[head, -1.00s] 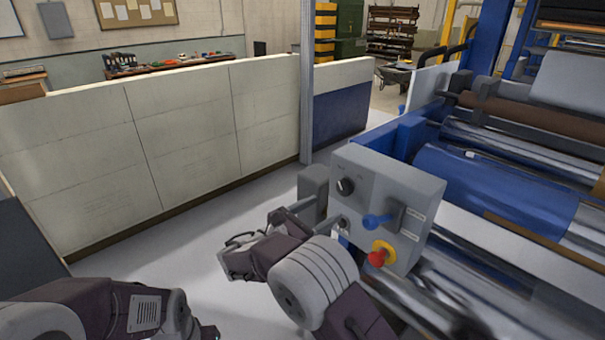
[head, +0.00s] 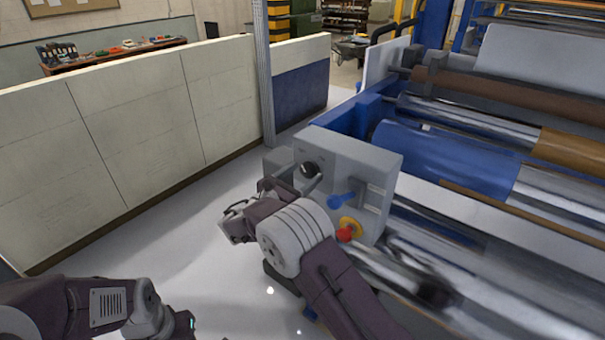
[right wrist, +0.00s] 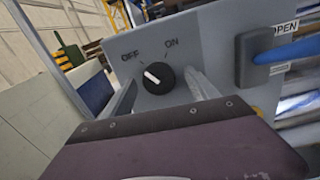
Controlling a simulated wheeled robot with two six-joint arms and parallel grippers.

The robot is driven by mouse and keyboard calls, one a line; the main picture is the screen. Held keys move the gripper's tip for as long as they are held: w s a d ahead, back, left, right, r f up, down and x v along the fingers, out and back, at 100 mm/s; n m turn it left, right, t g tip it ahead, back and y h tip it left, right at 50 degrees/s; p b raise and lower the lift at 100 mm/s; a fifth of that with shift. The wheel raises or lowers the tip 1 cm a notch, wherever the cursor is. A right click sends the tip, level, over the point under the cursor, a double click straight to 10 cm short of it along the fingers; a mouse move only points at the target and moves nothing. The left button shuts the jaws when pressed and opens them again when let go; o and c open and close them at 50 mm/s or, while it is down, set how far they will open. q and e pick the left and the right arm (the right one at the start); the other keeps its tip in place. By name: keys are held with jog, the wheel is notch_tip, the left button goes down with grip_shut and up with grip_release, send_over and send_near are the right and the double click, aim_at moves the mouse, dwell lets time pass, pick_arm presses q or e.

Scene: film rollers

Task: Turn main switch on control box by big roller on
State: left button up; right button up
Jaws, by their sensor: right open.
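The grey control box (head: 375,165) stands at the near end of the big roller machine. Its main switch (head: 309,170) is a round black knob on the left of the box face. In the right wrist view the switch (right wrist: 158,77) has its white mark tilted up-left toward the OFF label; ON is to the right. My right gripper (head: 300,181) is open in front of the box. In the right wrist view its two fingers stand left and right of the knob; I cannot tell whether they touch it. My left arm shows at lower left in the head view; its gripper is out of view.
A blue lever (head: 342,201) sits right of the switch, with a red button (head: 345,236) on a yellow ring below. The blue roller (head: 440,160) and metal rollers lie to the right. A pale low wall (head: 140,125) stands to the left, with clear floor between.

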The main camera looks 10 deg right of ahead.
jog(key=shift+a, duration=0.15)
jog(key=c, duration=1.4)
jog(key=shift+o, duration=0.2)
jog(key=shift+f+m+b, duration=0.2)
jog(key=shift+m+b, duration=0.1)
jog(key=shift+b, duration=0.4)
jog(key=m+b, duration=1)
jog(key=b, duration=0.5)
jog(key=shift+f+m, duration=0.1)
jog(key=shift+m, duration=0.3)
jog(key=shift+r+m+b, duration=0.2)
jog(key=shift+m+b, duration=1.05)
jog(key=shift+m, duration=0.05)
jog(key=o, duration=1.4)
jog(key=shift+c, duration=0.2)
